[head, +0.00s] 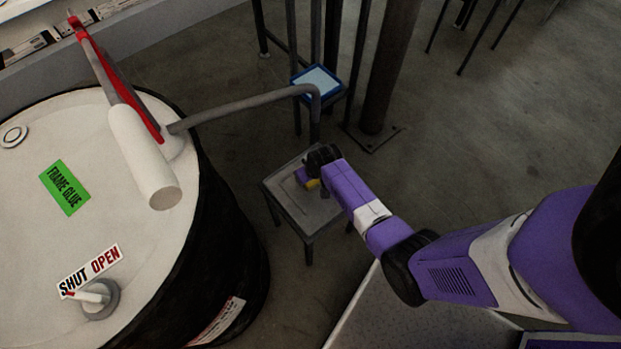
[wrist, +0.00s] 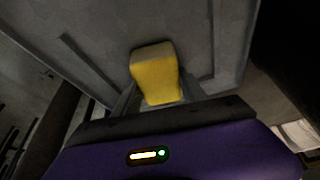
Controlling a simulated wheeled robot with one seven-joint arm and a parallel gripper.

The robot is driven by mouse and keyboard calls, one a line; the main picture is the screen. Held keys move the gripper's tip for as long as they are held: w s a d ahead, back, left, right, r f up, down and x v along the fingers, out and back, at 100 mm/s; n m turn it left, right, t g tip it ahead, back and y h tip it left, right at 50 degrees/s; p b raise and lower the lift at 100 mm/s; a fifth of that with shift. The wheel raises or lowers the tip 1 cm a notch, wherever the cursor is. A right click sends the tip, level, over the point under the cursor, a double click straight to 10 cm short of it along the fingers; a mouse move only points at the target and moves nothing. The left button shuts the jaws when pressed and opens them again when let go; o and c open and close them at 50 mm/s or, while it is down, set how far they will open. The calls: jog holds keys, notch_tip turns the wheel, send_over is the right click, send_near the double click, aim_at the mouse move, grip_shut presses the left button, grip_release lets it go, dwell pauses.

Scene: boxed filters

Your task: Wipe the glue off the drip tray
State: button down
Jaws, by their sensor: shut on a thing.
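The drip tray (head: 327,209) is a grey square top on a low legged stand, below the end of the drum's bent pipe. In the wrist view, a grey surface with dark straight edge lines (wrist: 215,45) fills the upper part. My gripper (head: 309,181) is over the tray, shut on a yellow sponge with a greyish far end. The sponge (wrist: 157,80) sits between the fingers in the wrist view, close to the grey surface. I cannot tell whether it touches. No glue patch is clear in either view; my gripper and the sponge cover part of the tray.
A large drum (head: 100,225) labelled FRAME GLUE stands at left, with a pump and red lever (head: 118,85). Its pipe (head: 245,103) reaches over the tray. A blue-rimmed panel (head: 318,81) on a stand and a dark post (head: 389,65) stand behind.

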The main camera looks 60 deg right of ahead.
notch_tip(320, 180, up, 6)
jog(key=p, duration=0.5)
jog(key=shift+p, duration=0.4)
jog(key=shift+r+p, duration=1.45)
